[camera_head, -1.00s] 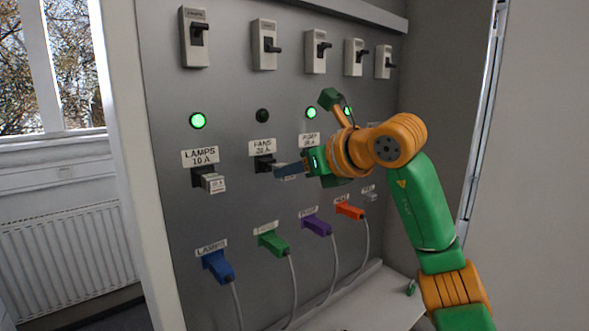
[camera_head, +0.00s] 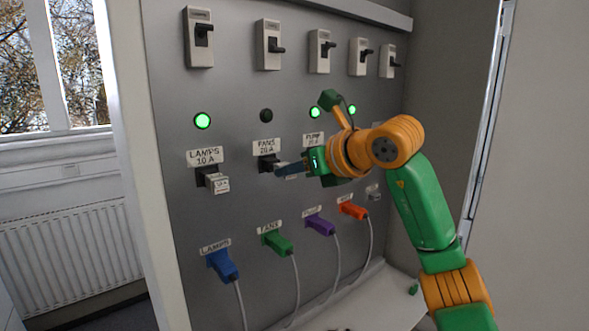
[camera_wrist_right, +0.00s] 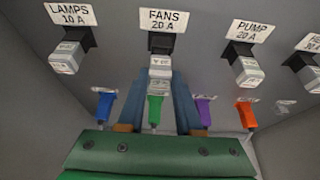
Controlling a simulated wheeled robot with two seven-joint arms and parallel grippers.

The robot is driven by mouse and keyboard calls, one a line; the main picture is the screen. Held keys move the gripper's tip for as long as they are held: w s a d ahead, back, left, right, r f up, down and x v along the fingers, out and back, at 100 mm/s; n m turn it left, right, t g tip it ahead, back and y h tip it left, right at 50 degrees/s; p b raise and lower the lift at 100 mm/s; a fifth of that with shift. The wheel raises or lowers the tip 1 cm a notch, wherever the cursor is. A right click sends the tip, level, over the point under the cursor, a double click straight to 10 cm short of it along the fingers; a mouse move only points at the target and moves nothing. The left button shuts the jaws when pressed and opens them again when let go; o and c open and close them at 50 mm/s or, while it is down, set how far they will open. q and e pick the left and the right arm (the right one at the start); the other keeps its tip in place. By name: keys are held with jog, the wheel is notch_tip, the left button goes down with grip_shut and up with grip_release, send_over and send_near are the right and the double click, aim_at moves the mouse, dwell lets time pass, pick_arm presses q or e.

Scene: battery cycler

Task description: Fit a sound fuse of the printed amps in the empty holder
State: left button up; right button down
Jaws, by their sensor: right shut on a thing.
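The FANS 20 A label (camera_wrist_right: 162,20) is above the black fans holder (camera_wrist_right: 161,43), which also shows in the head view (camera_head: 268,162). My right gripper (camera_head: 284,168) is at this holder, its blue fingers shut on a light grey fuse (camera_wrist_right: 160,64). In the right wrist view the fuse is between the fingertips, right against or just in front of the holder. I cannot tell how deep it sits, and its print is too small to read. The fans lamp (camera_head: 266,116) is dark. My left gripper is not in view.
The lamps fuse (camera_wrist_right: 65,58) and pump fuse (camera_wrist_right: 248,72) sit in holders on either side. Green lamps glow for LAMPS (camera_head: 202,121) and PUMP (camera_head: 315,112). Blue (camera_head: 223,265), green (camera_head: 277,243), purple (camera_head: 320,225) and orange (camera_head: 353,210) plugs with cables are below. Switches line the top.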

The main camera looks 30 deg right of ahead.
jog(key=shift+w+p, duration=0.65)
jog(key=shift+w, duration=0.15)
dwell(0.7)
jog(key=c, duration=0.5)
grip_release()
jog(key=shift+s, duration=0.15)
